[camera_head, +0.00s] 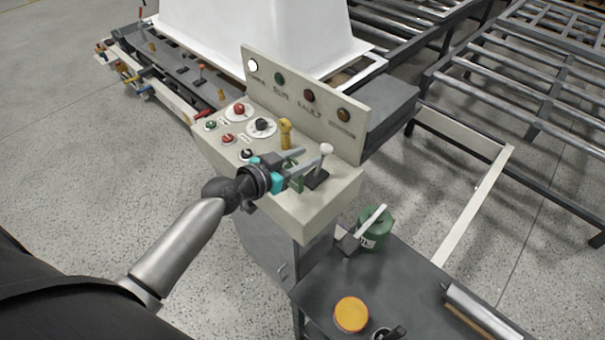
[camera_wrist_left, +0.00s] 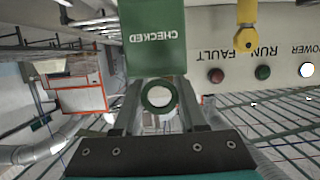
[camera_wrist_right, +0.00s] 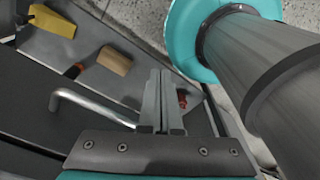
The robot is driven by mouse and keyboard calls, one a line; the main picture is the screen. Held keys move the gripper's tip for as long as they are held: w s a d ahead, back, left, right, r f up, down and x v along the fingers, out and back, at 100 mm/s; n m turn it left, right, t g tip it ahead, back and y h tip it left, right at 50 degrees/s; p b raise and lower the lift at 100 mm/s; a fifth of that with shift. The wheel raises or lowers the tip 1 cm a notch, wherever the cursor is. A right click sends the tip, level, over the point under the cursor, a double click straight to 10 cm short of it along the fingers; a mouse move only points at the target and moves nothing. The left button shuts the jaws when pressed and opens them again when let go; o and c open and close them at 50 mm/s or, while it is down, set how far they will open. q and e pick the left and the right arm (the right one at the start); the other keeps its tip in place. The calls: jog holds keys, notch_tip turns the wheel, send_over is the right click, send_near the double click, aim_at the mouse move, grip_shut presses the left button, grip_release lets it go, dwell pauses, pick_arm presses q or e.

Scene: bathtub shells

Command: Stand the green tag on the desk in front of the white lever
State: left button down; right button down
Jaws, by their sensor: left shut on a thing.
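My left gripper (camera_head: 296,168) is shut on the green tag (camera_head: 292,180) and holds it over the control desk (camera_head: 305,217), close to the white lever (camera_head: 326,150). The lever stands on a dark base at the desk's right end, just right of the gripper in the head view. In the left wrist view the tag (camera_wrist_left: 156,40) shows the word CHECKED, with a green ring (camera_wrist_left: 158,96) between the fingers. Whether the tag touches the desk cannot be told. My right gripper (camera_wrist_right: 163,100) is shut and empty, seen only in its wrist view.
A yellow knob (camera_head: 285,134) and several buttons stand on the desk, left of the lever. A panel with lamps (camera_head: 308,96) rises behind. A dark side table (camera_head: 330,285) at lower right carries a green can (camera_head: 376,235) and an orange-topped item (camera_head: 351,314).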

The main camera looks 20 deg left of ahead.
pick_arm(q)
jog(key=shift+f+b, duration=0.95)
jog(key=shift+f, duration=1.15)
jog(key=shift+f, duration=0.1)
jog(key=shift+f, duration=0.15)
jog(key=shift+c, duration=2.3)
grip_release()
jog(key=shift+r, duration=0.3)
jog(key=b+v, duration=0.1)
jog(key=v, duration=1.1)
jog(key=shift+b, duration=0.3)
